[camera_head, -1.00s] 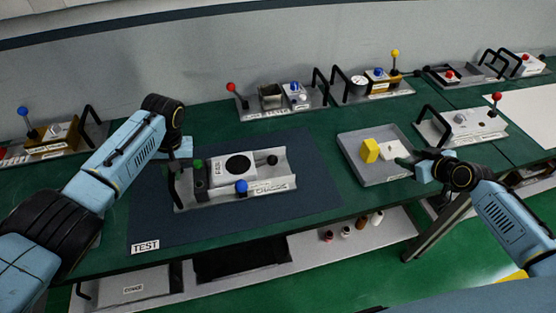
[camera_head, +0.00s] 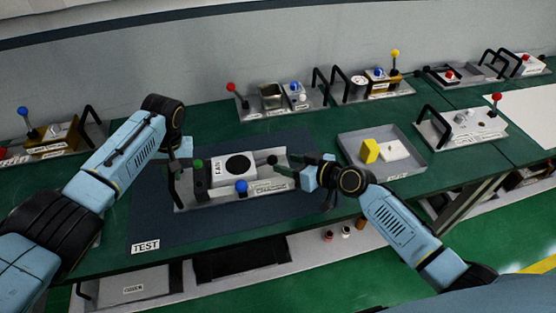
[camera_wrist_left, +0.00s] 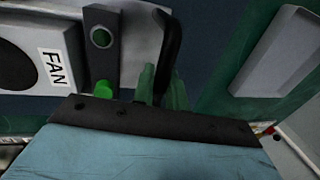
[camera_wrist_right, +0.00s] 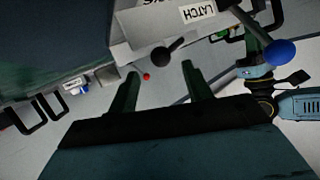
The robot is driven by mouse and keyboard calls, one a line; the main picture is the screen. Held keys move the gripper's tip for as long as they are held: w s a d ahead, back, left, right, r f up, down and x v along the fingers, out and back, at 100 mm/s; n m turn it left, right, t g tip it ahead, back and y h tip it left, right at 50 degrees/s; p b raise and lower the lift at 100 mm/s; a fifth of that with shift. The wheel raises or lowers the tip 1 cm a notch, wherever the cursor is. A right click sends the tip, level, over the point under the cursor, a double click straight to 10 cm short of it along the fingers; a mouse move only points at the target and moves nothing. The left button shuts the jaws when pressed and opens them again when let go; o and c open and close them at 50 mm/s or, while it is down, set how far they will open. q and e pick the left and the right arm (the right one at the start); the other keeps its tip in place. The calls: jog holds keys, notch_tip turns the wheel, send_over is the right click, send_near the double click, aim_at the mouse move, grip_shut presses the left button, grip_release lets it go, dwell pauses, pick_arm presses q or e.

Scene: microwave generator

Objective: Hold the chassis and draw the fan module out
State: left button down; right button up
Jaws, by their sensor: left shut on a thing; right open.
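The grey chassis (camera_head: 188,204) lies on the dark mat. The white fan module (camera_head: 234,171), with a black round fan and a FAN label, sits in it; it also shows in the left wrist view (camera_wrist_left: 20,20). My left gripper (camera_head: 181,166) is shut on the black chassis handle (camera_wrist_left: 169,40) at the left end. My right gripper (camera_head: 283,168) is open at the chassis's right end, close to a black knob (camera_head: 272,160). A blue ball lever (camera_head: 241,187) stands at the chassis front.
A grey tray (camera_head: 402,168) with a yellow block (camera_head: 369,150) and a white block (camera_head: 397,150) stands to the right. Several other units with levers line the bench's back. A green-tipped part (camera_head: 198,163) stands at the fan module's left.

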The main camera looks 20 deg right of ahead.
aim_at(277, 160)
jog(key=shift+x, duration=2.4)
jog(key=shift+c, duration=0.3)
jog(key=shift+d, duration=0.2)
grip_shut()
